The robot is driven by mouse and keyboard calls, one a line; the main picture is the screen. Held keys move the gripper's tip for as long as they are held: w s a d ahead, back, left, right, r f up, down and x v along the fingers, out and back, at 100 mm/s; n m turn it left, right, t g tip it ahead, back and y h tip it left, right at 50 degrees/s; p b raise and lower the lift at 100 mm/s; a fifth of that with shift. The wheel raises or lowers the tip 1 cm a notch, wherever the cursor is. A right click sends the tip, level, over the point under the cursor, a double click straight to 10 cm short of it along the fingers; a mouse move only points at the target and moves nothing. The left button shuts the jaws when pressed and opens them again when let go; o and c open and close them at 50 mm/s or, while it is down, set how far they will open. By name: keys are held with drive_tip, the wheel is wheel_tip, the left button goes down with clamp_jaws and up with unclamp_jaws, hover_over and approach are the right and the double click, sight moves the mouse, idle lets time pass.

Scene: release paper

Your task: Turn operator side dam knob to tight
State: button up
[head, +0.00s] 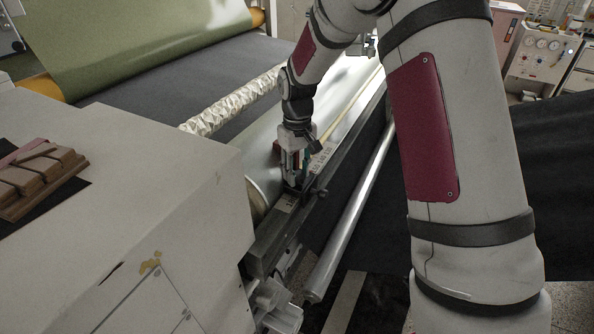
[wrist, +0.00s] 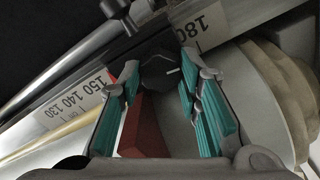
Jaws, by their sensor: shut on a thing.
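The knob (wrist: 158,74) is dark and faceted, and sits at the top middle of the wrist view with a short pale line beside its middle. My gripper (wrist: 161,68) has its teal-padded fingers on either side of it and is shut on it at the fingertips. In the head view my gripper (head: 293,178) points down at the dark rail of the machine and mostly hides the knob. A red block (wrist: 143,128), perhaps the side dam, stands below the knob between the fingers.
A scale strip with printed numbers (wrist: 83,98) runs along the rail. A black handle (wrist: 114,8) sticks up near the knob. A metal bar (head: 350,215) runs alongside the rail. A large pale roller end (wrist: 265,90) is close on the right in the wrist view. A grey cabinet (head: 150,190) stands left.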

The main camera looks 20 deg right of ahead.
drive_tip(key=n, duration=0.5)
drive_tip(key=shift+n, duration=0.3)
drive_tip(key=n, duration=0.4)
drive_tip(key=shift+n, duration=0.7)
drive_tip(key=o, duration=1.1)
drive_tip(key=shift+o, duration=0.2)
drive_tip(key=shift+w, duration=0.1)
